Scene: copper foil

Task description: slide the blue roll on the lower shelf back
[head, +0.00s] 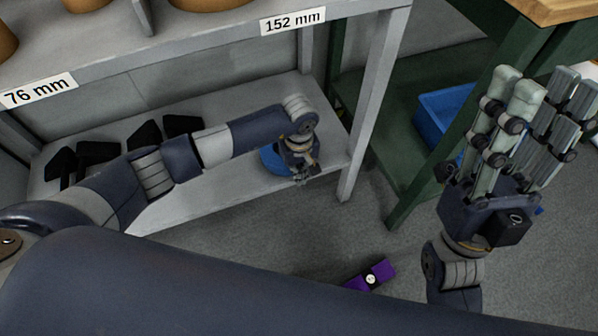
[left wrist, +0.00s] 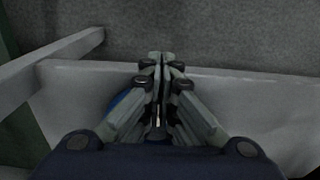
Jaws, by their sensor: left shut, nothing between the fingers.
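The blue roll (head: 271,160) lies on the lower shelf (head: 215,188) near its right end and front edge. My left forearm and gripper hide most of it in the head view. My left gripper (head: 301,178) is shut and empty, pointing down at the right side of the roll. In the left wrist view, a sliver of the blue roll (left wrist: 122,99) shows behind the shut fingers of the left gripper (left wrist: 161,56). I cannot tell whether they touch it. My right gripper (head: 546,82) is open and empty, fingers up, away from the shelf.
Several black objects (head: 98,152) lie at the left of the lower shelf. A grey shelf post (head: 372,105) stands right of the roll. The upper shelf carries 76 mm and 152 mm labels. A blue bin (head: 440,112) sits under a green bench. A purple object (head: 371,276) lies on the floor.

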